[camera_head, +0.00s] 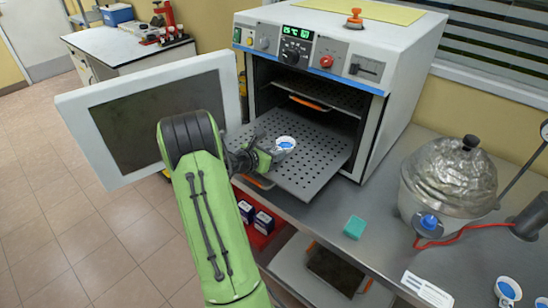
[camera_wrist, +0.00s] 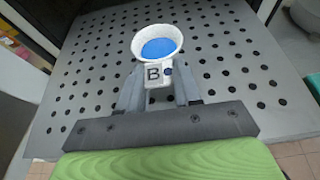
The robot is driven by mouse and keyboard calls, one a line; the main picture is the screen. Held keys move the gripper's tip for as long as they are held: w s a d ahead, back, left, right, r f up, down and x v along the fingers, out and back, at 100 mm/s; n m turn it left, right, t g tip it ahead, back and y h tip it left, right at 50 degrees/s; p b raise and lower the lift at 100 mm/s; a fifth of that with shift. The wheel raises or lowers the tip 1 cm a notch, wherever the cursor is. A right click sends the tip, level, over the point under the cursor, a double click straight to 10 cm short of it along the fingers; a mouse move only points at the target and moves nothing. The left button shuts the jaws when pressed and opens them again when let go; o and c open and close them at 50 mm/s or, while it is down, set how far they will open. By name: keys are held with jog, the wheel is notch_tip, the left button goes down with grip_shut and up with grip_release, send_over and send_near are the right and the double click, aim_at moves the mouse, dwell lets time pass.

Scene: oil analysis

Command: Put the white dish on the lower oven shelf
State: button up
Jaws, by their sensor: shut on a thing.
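The white dish (camera_wrist: 176,33) has blue contents and a tab marked "B". My gripper (camera_wrist: 158,92) is shut on this tab, and the dish looks upright. In the head view the dish (camera_head: 286,142) is over the perforated lower oven shelf (camera_head: 318,173), which is pulled out of the oven (camera_head: 375,110). I cannot tell whether the dish touches the shelf. In the head view my gripper (camera_head: 268,157) reaches over the shelf's left edge. The oven door (camera_head: 150,118) stands open to the left.
An upper shelf (camera_head: 325,95) is inside the oven. On the counter are a teal block (camera_head: 355,227), a foil-covered vessel (camera_head: 449,180) with a red cable, a paper label (camera_head: 427,290) and another white dish (camera_head: 508,290). The open door stands close to my arm.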

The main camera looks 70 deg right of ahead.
jog(key=shift+s+f, duration=0.1)
jog(key=shift+f, duration=0.65)
jog(key=shift+r, duration=0.15)
jog(key=o, duration=1)
